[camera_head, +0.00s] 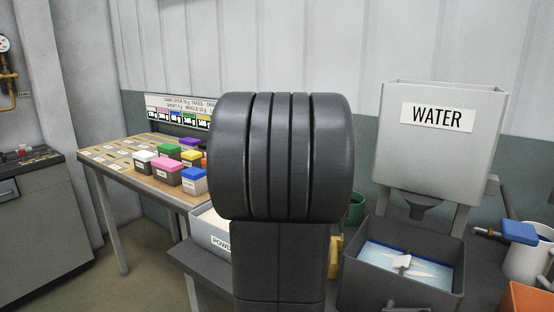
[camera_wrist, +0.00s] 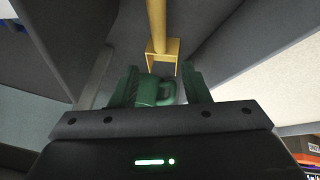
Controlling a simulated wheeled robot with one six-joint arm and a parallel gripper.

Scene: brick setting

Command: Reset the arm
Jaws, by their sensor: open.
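My gripper (camera_wrist: 161,84) shows in the wrist view with its two dark fingers apart. A green mug-like object with a handle (camera_wrist: 152,91) shows between the fingers, and its lower part is hidden by the gripper body. I cannot tell how far beyond the fingertips it is, but the jaws are not closed on it. In the head view, my own dark arm fills the middle and hides the gripper.
A grey hopper labelled WATER (camera_head: 440,150) stands above a dark bin (camera_head: 400,294) on the right. A table (camera_head: 112,166) with several coloured boxes is at left. A white powder bin (camera_head: 207,234) is partly hidden.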

